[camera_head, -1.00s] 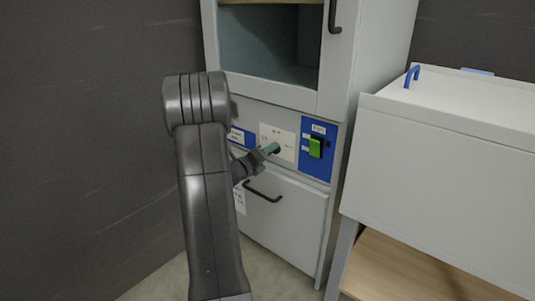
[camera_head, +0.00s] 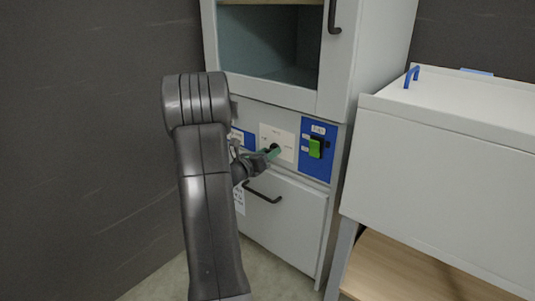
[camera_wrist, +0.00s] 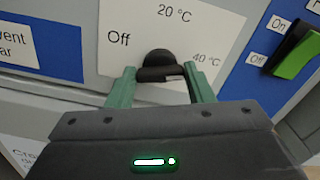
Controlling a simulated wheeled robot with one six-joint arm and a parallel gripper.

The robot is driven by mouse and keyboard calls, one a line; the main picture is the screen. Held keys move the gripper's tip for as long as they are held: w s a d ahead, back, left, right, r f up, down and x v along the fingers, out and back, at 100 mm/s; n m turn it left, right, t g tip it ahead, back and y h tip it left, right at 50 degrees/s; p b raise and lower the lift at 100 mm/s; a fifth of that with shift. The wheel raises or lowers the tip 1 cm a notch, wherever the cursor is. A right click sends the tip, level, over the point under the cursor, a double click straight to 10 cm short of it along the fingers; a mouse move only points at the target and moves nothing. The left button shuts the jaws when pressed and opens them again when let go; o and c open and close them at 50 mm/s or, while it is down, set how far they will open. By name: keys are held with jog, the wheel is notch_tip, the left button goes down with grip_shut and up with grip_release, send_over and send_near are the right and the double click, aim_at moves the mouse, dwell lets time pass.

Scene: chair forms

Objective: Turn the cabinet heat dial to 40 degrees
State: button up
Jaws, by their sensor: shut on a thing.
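The heat dial (camera_wrist: 158,62) is a black knob on a white label plate (camera_wrist: 226,22) marked Off at left, 20 °C at top and 40 °C at right. In the wrist view my gripper (camera_wrist: 162,76) has one green finger on each side of the dial's dark bar and is shut on it. The bar lies roughly level across the picture; which mark the dial points to I cannot tell. In the head view my gripper (camera_head: 272,154) reaches the plate on the cabinet (camera_head: 285,235) front, and the fingers partly hide the dial.
A green switch (camera_head: 315,148) on a blue panel is just right of the dial. A dark drawer handle (camera_head: 262,192) is below it. The cabinet's upper opening is above. A white chest (camera_head: 440,165) with a blue handle stands to the right.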

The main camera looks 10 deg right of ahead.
jog(key=shift+o, duration=0.2)
jog(key=shift+f, duration=0.1)
jog(key=o, duration=1)
jog(key=shift+c, duration=0.2)
jog(key=shift+a, duration=0.1)
jog(key=p+v, duration=0.2)
jog(key=v, duration=1.1)
jog(key=shift+s+a+p, duration=0.25)
jog(key=shift+p, duration=0.1)
jog(key=shift+d, duration=0.1)
jog(key=b+x, duration=0.2)
jog(key=x, duration=1.1)
jog(key=shift+w+d+b, duration=0.25)
jog(key=shift+b, duration=0.1)
